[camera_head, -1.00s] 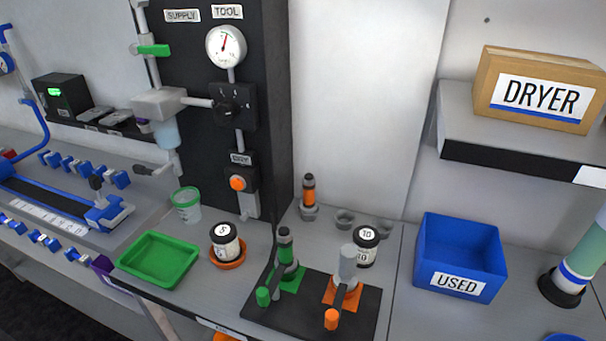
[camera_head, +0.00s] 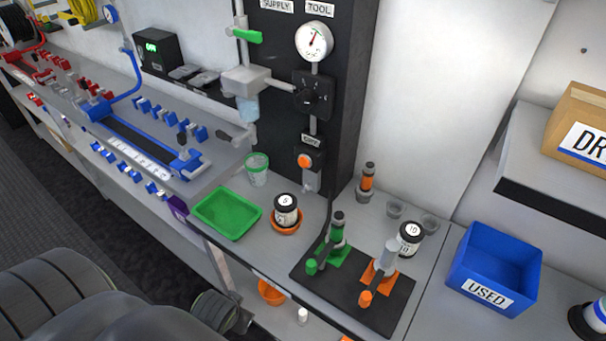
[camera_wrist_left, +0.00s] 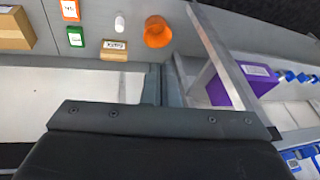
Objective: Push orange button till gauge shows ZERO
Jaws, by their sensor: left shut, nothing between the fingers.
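The orange button (camera_head: 305,161) sits on a small dark box on the black panel, below a label. The round white gauge (camera_head: 313,41) is above it under the TOOL sign. Its red needle points up and slightly right; the scale is too small to read. My left arm is at the bottom left of the head view, low in front of the bench and well away from the button. My left gripper (camera_wrist_left: 162,82) is shut and empty in the left wrist view. My right gripper is not in view.
A green tray (camera_head: 227,213), a clear green-rimmed cup (camera_head: 257,170) and a jar (camera_head: 286,209) marked 5 stand on the bench before the panel. A black mat (camera_head: 345,298) with green and orange tools lies to the right. A blue USED bin (camera_head: 492,268) stands farther right.

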